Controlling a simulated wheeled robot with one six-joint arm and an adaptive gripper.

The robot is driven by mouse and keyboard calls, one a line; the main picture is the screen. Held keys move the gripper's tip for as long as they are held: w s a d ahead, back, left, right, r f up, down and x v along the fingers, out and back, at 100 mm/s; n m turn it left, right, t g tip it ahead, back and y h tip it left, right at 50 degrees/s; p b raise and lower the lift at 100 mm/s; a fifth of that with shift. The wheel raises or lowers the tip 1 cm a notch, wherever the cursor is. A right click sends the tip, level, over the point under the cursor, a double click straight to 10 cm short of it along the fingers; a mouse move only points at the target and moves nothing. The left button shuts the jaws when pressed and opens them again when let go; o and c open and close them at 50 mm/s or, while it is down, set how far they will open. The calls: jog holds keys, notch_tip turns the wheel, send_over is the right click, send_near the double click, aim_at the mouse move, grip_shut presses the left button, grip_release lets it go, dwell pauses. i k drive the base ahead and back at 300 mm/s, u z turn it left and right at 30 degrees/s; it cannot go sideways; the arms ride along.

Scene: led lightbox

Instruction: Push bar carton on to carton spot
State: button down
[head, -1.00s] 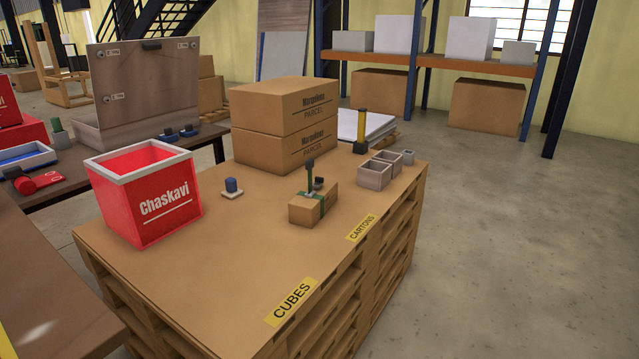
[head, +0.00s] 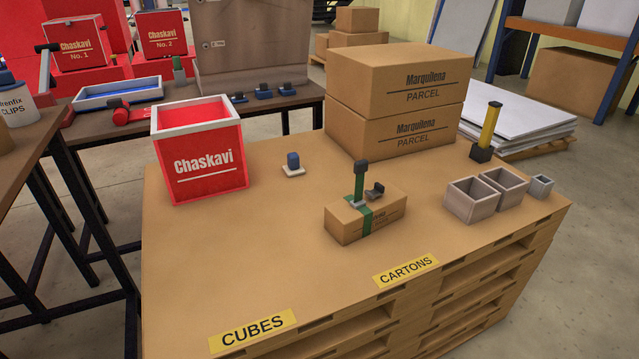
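A small brown carton (head: 349,227) sits on the pallet-stack top, toward its front middle. It has a green band and carries an upright green post with a dark top (head: 360,172) and a small dark piece beside it. I take it to be the bar carton. A yellow label reading CARTONS (head: 405,270) lies at the front edge, to the right and nearer than the carton. No separately marked carton spot can be made out. My gripper is not in the head view.
Two stacked Marquilena parcels (head: 400,85) stand behind the carton. Open grey boxes (head: 471,201) and a yellow post (head: 489,128) stand right. The front-left top is clear, with a CUBES label (head: 252,331).

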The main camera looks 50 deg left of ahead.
aim_at(347, 222)
jog(key=u, duration=1)
jog(key=i, duration=0.9)
jog(key=u, duration=1)
